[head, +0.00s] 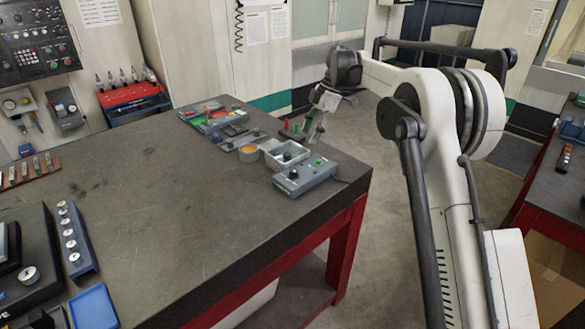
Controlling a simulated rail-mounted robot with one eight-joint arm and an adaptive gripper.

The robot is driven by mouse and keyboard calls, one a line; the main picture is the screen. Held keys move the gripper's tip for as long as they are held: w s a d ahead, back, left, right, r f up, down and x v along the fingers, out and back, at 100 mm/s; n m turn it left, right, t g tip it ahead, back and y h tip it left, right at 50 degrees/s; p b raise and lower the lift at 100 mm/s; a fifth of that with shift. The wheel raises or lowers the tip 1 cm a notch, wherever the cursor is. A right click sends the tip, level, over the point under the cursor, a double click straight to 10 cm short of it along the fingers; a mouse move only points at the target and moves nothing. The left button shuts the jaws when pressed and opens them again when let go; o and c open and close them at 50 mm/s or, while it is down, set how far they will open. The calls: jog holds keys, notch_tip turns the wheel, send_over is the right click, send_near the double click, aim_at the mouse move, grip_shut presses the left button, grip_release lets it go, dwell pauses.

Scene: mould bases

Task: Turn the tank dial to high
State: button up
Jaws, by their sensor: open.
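A blue-grey control box (304,177) sits near the right end of the dark workbench, with a green button and small dark controls on its top. I cannot tell which control is the tank dial or where it points. My gripper (311,142) is open and points down behind the tank, near the bench's far right edge. It looks empty and apart from the control box; its fingertips are small and hard to make out.
A blue rack (74,240) and blue tray (93,307) are at front left. The workbench (170,215) is clear in the middle.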

aim_at(294, 170)
jog(key=p+x, duration=0.2)
jog(key=x, duration=1.1)
jog(key=shift+a+f, duration=0.15)
jog(key=shift+f, duration=0.2)
jog(key=shift+c, duration=0.2)
grip_shut()
